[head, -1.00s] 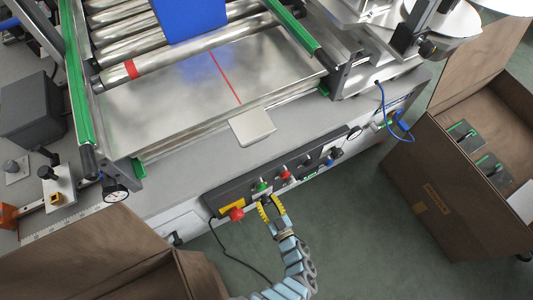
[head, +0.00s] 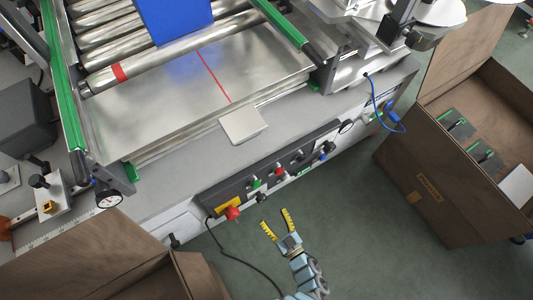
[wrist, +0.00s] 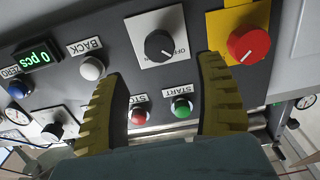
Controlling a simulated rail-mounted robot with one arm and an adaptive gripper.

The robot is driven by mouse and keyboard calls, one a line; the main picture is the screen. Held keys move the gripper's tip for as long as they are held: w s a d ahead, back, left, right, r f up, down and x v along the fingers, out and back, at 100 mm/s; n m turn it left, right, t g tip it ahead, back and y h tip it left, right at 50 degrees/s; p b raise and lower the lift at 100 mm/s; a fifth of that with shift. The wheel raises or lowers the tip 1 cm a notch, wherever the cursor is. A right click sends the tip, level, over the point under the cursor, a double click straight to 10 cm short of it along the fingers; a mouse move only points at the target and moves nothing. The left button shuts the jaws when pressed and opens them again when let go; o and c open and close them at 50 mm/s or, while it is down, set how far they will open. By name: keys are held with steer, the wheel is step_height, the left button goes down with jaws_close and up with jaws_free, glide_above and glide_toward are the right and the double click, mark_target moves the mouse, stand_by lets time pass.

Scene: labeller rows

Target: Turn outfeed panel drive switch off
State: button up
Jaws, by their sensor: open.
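The outfeed panel (head: 226,195) is a dark control strip on the front of the machine. Its black rotary switch (wrist: 159,45) sits on a white plate in the wrist view, with an OFF label partly visible beside it. A pale mark on the knob seems to point toward that label, but I cannot be sure. The knob also shows small in the head view (head: 262,198). My gripper (head: 275,217) is open and empty, in front of the panel and apart from the switch. In the wrist view its yellow-black fingers stand either side of the switch's line.
Brown boxes (head: 430,190) stand right and lower left. A dark cable hangs below the panel.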

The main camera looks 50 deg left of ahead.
steer(key=d, duration=0.3)
steer(key=shift+s+d, duration=0.2)
steer(key=shift+s, duration=0.15)
steer(key=shift+r, duration=0.1)
stand_by(0.3)
